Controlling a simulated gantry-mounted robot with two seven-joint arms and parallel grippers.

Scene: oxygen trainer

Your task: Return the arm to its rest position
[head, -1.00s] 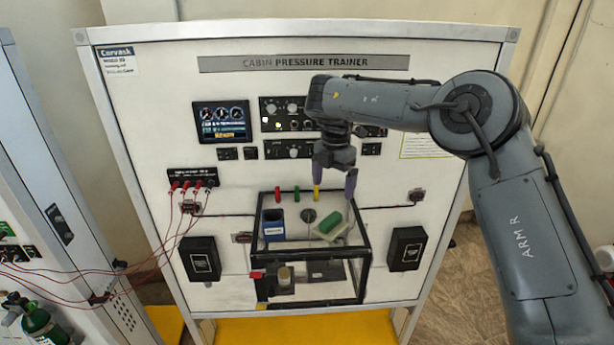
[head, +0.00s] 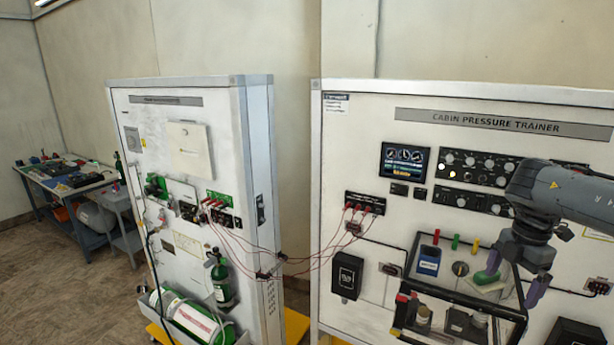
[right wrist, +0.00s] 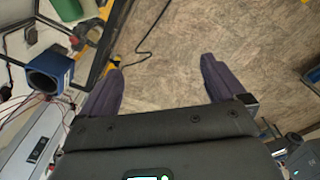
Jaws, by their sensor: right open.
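My right gripper (head: 514,277) is at the right of the head view, in front of the cabin pressure trainer (head: 350,130). Its two purple fingers are spread apart. In the right wrist view the open fingers (right wrist: 160,68) have only the floor between them. In the head view the gripper overlaps the right part of the clear-sided box. A green block (head: 487,277) on the box top is partly hidden behind a finger; no contact can be made out. My left gripper is in neither view.
The black-framed box (head: 470,299) carries a blue cup (head: 429,261), which also shows in the right wrist view (right wrist: 48,70). Red cables (head: 300,262) run to the oxygen trainer (head: 165,125) on the left. A workbench (head: 65,185) stands far left. Open floor lies between.

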